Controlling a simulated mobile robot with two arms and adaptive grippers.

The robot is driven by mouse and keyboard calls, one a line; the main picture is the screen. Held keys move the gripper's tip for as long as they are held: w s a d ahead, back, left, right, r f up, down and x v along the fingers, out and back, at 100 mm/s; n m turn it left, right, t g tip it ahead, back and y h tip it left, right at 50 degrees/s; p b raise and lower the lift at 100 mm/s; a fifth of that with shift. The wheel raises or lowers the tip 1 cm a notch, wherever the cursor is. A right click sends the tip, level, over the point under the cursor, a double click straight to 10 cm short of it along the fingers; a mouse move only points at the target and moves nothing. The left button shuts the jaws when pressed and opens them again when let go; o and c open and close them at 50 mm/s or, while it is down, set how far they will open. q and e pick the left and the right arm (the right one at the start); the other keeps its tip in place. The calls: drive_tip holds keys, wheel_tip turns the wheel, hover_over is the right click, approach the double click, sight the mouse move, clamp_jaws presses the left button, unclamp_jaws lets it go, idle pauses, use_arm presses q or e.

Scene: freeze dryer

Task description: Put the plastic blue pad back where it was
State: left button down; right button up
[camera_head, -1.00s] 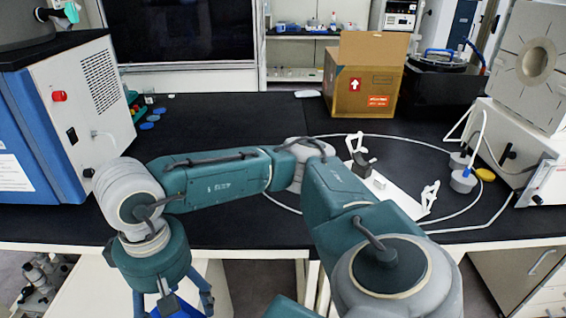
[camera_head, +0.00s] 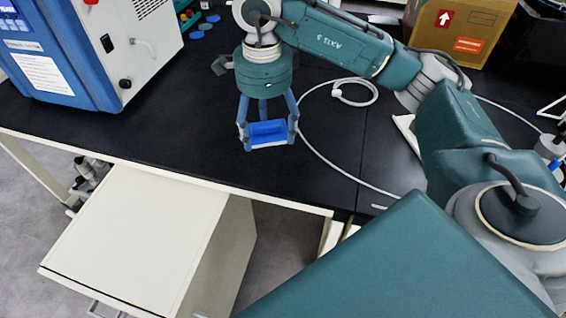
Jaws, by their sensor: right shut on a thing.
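My right gripper (camera_head: 268,143) hangs from my arm, fingers pointing down, over the front part of the black bench. It is shut on the plastic blue pad (camera_head: 267,130), a bright blue block between its fingers. Both fingers show at the pad's sides. I cannot tell whether the pad's underside touches the bench or hangs just above it. My left gripper is out of view.
The black bench (camera_head: 150,135) is clear around the gripper. A blue and white machine (camera_head: 65,70) stands left, with several small round caps (camera_head: 197,35) beside it. A white hose (camera_head: 330,165) curves right of the gripper. A cardboard box (camera_head: 460,30) stands behind my arm. A white cabinet (camera_head: 135,245) stands below the bench's front edge.

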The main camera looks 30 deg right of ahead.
drive_tip(key=w+d+r+m, duration=0.2)
drive_tip(key=w+d+m, duration=0.3)
drive_tip(key=m, duration=0.9)
drive_tip(key=f, duration=1)
drive_tip(key=d+f+p, duration=0.1)
drive_tip(key=f, duration=0.4)
drive_tip(key=shift+s+f, duration=0.2)
drive_tip(key=shift+s, duration=0.2)
wheel_tip(320, 180, down, 4)
drive_tip(key=shift+a+f+p, duration=0.1)
drive_tip(key=shift+f+p, duration=0.15)
drive_tip(key=shift+p, duration=0.05)
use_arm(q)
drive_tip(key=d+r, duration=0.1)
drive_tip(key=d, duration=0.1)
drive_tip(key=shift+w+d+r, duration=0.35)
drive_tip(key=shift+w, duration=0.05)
use_arm(e)
drive_tip(key=shift+f, duration=0.1)
